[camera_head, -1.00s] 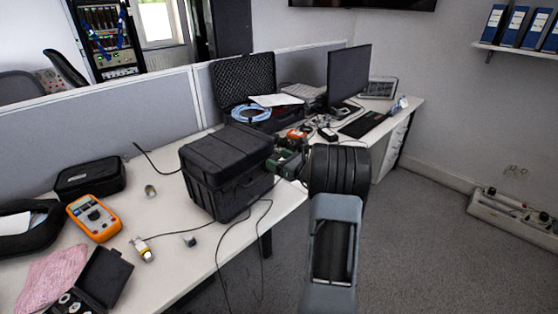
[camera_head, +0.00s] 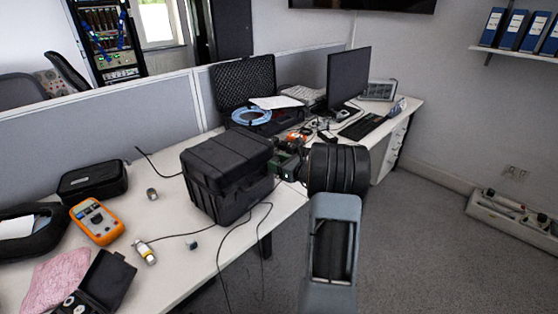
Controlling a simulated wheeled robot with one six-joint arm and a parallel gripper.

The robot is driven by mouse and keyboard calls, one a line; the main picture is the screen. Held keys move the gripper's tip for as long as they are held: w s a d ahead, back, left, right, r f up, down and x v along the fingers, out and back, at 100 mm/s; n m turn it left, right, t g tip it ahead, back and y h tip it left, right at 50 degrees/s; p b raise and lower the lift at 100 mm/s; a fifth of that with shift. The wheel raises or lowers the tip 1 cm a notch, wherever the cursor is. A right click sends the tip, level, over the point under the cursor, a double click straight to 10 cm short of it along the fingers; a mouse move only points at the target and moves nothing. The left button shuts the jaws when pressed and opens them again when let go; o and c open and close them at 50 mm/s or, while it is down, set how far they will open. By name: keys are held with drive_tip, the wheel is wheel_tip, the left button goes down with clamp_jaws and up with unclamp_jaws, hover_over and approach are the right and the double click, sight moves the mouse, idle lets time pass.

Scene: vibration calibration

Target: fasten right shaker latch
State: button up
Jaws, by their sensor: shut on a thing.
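The shaker case (camera_head: 222,180) is a closed black hard box standing on the white table in the middle of the view. My gripper (camera_head: 279,163) is at the upper right side of the case, close against it, reached by my arm from the right. Its fingers are small and dark here, and they are shut at the place of the right latch. The latch itself is hidden by the gripper and too small to make out.
An open foam-lined case (camera_head: 243,85) with a blue cable coil and a monitor (camera_head: 348,75) stand behind. An orange multimeter (camera_head: 97,221), a black pouch (camera_head: 92,180) and a pink cloth (camera_head: 57,280) lie at left. Cables hang over the table's front edge.

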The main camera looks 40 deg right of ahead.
drive_tip(key=shift+w+r+g+p, duration=0.2)
drive_tip(key=shift+r+g+p, duration=0.25)
drive_tip(key=shift+g+p, duration=0.35)
drive_tip(key=shift+f+h+p, duration=0.25)
drive_tip(key=shift+h+p, duration=0.05)
drive_tip(key=o, duration=0.9)
drive_tip(key=v, duration=1.3)
drive_tip(key=shift+s+r+b, duration=0.25)
drive_tip(key=shift+s+b, duration=0.05)
